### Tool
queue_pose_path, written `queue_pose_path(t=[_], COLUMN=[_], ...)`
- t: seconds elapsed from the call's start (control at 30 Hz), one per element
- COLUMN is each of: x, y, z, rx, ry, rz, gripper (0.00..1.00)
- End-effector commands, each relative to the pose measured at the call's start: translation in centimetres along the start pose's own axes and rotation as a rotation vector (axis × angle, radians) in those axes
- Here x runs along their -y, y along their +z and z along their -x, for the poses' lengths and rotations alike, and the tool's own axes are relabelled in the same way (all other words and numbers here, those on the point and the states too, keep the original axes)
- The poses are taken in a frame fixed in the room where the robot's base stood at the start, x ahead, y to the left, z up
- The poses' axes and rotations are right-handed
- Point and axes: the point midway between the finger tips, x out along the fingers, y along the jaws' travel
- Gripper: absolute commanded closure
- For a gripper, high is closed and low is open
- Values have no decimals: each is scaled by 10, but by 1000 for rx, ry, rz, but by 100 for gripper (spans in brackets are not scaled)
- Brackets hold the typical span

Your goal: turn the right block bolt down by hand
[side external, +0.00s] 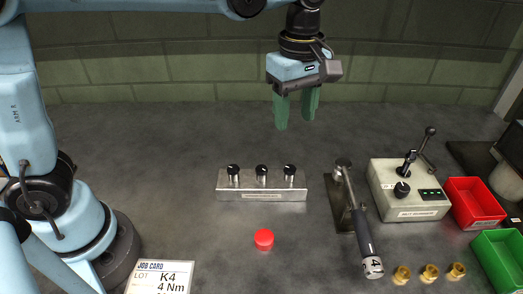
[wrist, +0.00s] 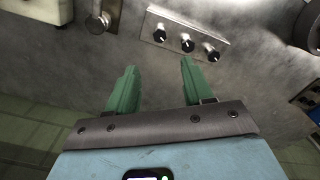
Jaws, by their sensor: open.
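A metal block (side external: 262,193) stands on the grey bench with three upright bolts with black knob-like heads in a row. The right bolt (side external: 290,170) is at the end nearest the torque wrench; in the wrist view it appears to be the left one (wrist: 160,35). The middle bolt (side external: 261,170) and left bolt (side external: 233,170) stand beside it. My gripper (side external: 295,122) has green fingers that point down, apart and empty, well above the bench and behind the block. The wrist view shows the fingers (wrist: 158,66) apart, touching no bolt.
A torque wrench (side external: 362,230) rests on a dark stand right of the block. Further right are a grey tester box (side external: 409,190) with a lever, a red bin (side external: 474,203), a green bin (side external: 499,255) and brass fittings (side external: 428,272). A red button-like disc (side external: 264,239) lies in front.

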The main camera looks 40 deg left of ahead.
Motion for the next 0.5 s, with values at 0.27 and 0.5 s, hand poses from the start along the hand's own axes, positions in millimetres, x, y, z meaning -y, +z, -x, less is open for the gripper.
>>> queue_pose_path(t=[0.27, 0.5], x=[0, 0], y=[0, 0], z=[-16, -54], rx=[0, 1], ry=[0, 1], rz=[45, 42], gripper=[49, 49])
